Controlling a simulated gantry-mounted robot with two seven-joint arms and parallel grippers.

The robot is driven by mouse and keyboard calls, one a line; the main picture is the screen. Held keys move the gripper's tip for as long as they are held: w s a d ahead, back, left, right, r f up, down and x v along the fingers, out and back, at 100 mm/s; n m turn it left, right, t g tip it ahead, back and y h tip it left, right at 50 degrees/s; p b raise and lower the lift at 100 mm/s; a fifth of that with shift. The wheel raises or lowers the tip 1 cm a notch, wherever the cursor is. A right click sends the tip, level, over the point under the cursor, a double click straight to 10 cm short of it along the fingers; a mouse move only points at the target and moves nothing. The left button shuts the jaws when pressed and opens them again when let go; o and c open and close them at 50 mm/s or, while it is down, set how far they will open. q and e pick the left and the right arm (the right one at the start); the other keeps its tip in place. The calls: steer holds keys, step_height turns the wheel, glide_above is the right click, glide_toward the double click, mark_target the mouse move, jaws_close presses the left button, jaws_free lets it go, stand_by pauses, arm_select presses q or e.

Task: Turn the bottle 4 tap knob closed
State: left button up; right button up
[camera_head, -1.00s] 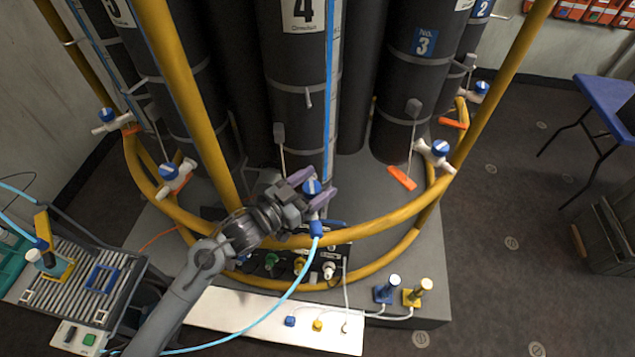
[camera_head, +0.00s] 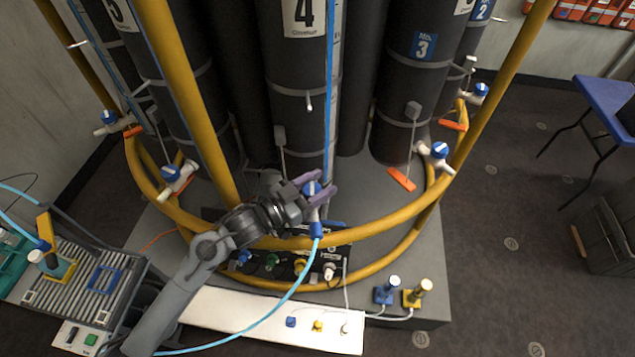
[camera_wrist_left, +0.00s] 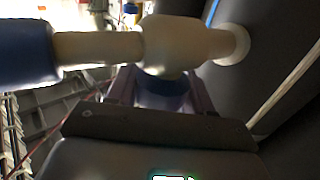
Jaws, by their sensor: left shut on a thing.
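Bottle 4 (camera_head: 298,65) is a tall black cylinder marked with a 4, at the centre back of the head view. Its tap has a blue knob (camera_head: 312,188) and a pale body low at the bottle's front. My left gripper (camera_head: 319,190) has its purple fingers on either side of the knob and is shut on it. In the left wrist view the pale tap body (camera_wrist_left: 170,45) spans the top, and the blue knob (camera_wrist_left: 163,90) sits between the fingers, partly hidden. A blue hose end (camera_head: 316,230) hangs from the tap. My right gripper is not in view.
A yellow ring rail (camera_head: 380,228) curves in front of the bottles, close to my left arm. Other blue-knobbed taps, such as bottle 3's (camera_head: 439,150), stand along it. A light blue hose (camera_head: 287,298) runs across the white panel. Blue (camera_head: 387,290) and yellow (camera_head: 417,292) posts stand front right.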

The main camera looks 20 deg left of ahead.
arm_select(q)
steer(key=shift+m+g+h, duration=0.3)
steer(key=o, duration=1)
steer(key=shift+c, duration=0.2)
steer(key=shift+s, duration=0.1)
steer(key=v, duration=1)
steer(key=shift+s+a, duration=0.25)
steer(key=shift+a, duration=0.05)
